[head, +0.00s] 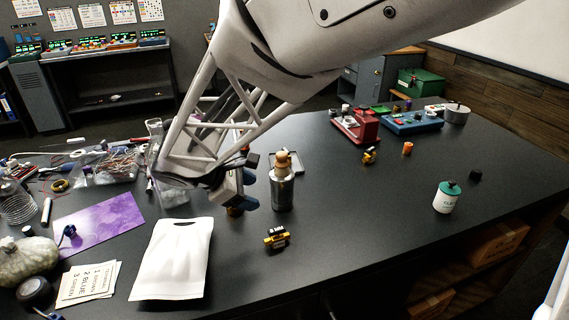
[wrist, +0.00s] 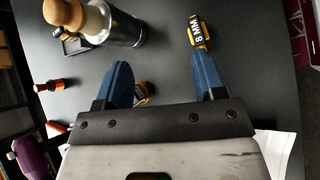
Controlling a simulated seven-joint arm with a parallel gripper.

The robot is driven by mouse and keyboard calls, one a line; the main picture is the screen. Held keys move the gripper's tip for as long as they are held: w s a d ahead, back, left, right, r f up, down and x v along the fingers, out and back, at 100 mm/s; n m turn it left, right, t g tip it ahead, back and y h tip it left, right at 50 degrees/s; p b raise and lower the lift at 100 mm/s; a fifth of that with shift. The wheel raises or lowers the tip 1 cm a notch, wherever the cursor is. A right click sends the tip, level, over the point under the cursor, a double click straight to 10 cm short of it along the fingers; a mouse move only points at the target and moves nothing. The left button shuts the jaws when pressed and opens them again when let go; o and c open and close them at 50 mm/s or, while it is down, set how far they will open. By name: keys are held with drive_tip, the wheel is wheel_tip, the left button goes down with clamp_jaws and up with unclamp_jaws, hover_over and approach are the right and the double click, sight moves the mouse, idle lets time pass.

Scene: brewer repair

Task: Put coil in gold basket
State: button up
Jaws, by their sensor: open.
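My gripper (head: 240,194) is open above the table, with its two blue fingers apart in the wrist view (wrist: 163,72). A small yellow-and-black block (head: 276,237) lies on the table to the right of my gripper; its "8 MM" label reads in the wrist view (wrist: 200,33), just beyond the right fingertip. Another yellow-and-black piece (wrist: 142,93) is partly hidden beside the left finger. A third small yellow piece (head: 370,155) lies farther back. I cannot tell which of these is the coil, and I cannot pick out a gold basket.
A metal cylinder with a wooden top (head: 282,183) stands upright close to my gripper. A white pouch (head: 172,262) lies in front. A white jar with a green lid (head: 446,197) stands at right. Red (head: 355,127) and blue (head: 410,123) units sit at the back. The front right table is clear.

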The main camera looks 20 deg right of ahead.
drive_tip(key=s+d+r+m+y, duration=0.1)
drive_tip(key=s+d+m+y, duration=0.1)
drive_tip(key=s+m, duration=0.3)
drive_tip(key=s+d+r+m+t+y, duration=0.1)
drive_tip(key=s+d+r+m+y, duration=0.1)
drive_tip(key=s, duration=0.6)
drive_tip(key=s+d+r+m+y, duration=0.1)
drive_tip(key=s+d+m+y, duration=0.2)
drive_tip(key=s+m+y, duration=0.2)
drive_tip(key=shift+s+d+r+m, duration=0.3)
drive_tip(key=shift+s+m, duration=1)
drive_tip(key=shift+m, duration=0.3)
